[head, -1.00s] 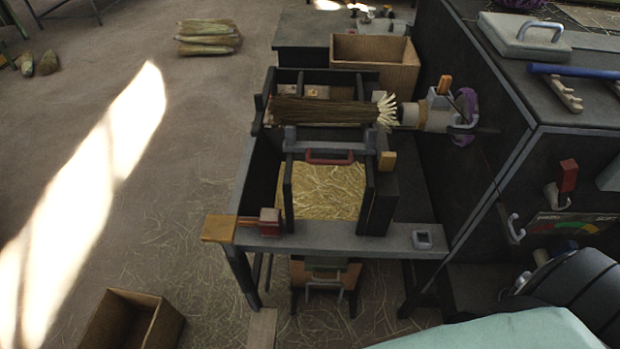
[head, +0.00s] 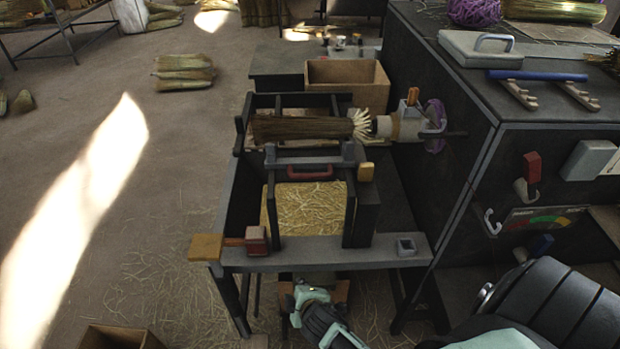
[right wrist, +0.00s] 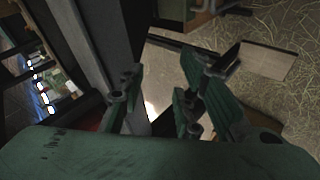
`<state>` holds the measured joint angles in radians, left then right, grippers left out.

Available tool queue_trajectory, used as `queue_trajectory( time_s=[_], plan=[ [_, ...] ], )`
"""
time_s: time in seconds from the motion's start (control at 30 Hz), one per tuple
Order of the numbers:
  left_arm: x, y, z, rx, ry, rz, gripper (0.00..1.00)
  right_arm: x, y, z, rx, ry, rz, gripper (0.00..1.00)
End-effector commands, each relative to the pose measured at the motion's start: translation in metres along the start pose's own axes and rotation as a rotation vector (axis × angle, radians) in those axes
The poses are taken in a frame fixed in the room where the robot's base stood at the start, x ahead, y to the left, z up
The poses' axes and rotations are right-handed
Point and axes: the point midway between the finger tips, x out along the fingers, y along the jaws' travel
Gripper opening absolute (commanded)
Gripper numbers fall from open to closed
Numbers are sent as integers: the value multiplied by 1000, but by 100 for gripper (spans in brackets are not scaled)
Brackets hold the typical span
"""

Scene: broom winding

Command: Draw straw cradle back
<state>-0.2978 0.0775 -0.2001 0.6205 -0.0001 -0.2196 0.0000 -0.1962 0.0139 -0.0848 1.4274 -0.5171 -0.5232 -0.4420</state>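A straw cradle (head: 290,149), a dark slatted frame, stands on the bench and bears a long straw bundle (head: 300,128). The bundle's pale splayed end faces the winding head (head: 398,126) and seems close to it. A red handle (head: 310,173) sits on the grey crossbar in front of the cradle, above a bin of loose straw (head: 308,205). My right gripper (head: 307,293) is low, below the bench's front edge, well away from the red handle. In the right wrist view its fingers (right wrist: 168,85) are apart with nothing seen between them. My left gripper is out of view.
A dark machine cabinet (head: 520,110) bounds the right side. A cardboard box (head: 345,82) stands behind the cradle. Open floor lies to the left.

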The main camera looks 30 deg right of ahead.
Motion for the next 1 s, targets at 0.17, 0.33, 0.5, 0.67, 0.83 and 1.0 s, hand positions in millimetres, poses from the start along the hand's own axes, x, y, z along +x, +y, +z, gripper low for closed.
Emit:
queue_trajectory(
  time_s=[0.17,0.33,0.5,0.67,0.83,1.0],
  plan=[
    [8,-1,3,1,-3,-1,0,-35,126,-39,-140,-4,255,31],
    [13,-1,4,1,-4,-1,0,-92,227,-53,-234,-68,476,31],
    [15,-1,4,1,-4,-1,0,-130,275,-52,-270,-125,587,31],
    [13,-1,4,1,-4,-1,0,-131,289,-52,-279,-138,608,31],
    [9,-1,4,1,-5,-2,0,-110,304,-51,-279,-136,607,31],
    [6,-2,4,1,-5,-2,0,-89,318,-50,-277,-135,606,31]
  ],
)
